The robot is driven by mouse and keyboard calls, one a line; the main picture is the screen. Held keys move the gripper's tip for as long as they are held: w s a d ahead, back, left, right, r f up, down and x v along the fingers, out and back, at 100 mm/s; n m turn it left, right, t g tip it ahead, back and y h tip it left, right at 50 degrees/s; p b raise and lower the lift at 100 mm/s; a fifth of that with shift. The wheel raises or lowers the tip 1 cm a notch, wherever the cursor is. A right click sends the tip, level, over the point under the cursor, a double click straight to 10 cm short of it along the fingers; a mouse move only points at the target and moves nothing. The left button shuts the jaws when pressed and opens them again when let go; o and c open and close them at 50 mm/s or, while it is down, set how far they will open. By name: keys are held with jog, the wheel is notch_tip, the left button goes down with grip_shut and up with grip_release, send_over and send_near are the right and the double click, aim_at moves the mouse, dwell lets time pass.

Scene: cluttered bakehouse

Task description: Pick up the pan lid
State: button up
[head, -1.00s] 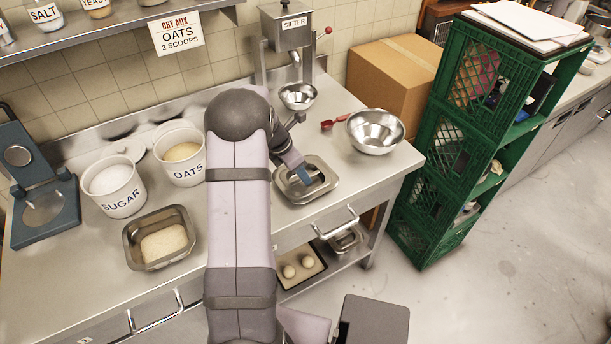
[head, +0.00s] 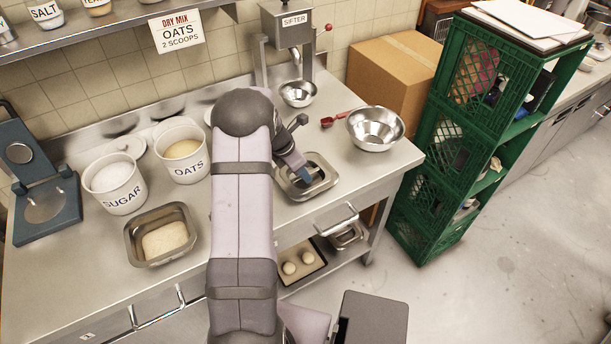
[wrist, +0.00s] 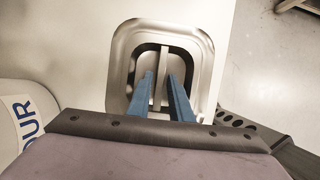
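The pan lid (head: 325,185) is a shiny rounded rectangular metal piece lying on the steel worktop, to the right of the tubs. In the wrist view the lid (wrist: 204,52) shows a raised rim, a darker sunken middle and a narrow bar handle running along its centre. My gripper (head: 303,173) is over the lid. Its two blue fingers (wrist: 160,77) are apart, one on each side of the bar, with gaps showing. The fingers' exact height against the bar is hard to tell. The arm partly hides the lid's left side in the head view.
A metal pan with dough (head: 131,250), a sugar tub (head: 122,200) and an oats tub (head: 186,172) stand to the left. A steel bowl (head: 375,130), a red scoop (head: 328,123) and the sifter (head: 291,45) are behind the lid. Green crates (head: 450,150) stand beyond the right edge.

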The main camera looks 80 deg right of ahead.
grip_shut()
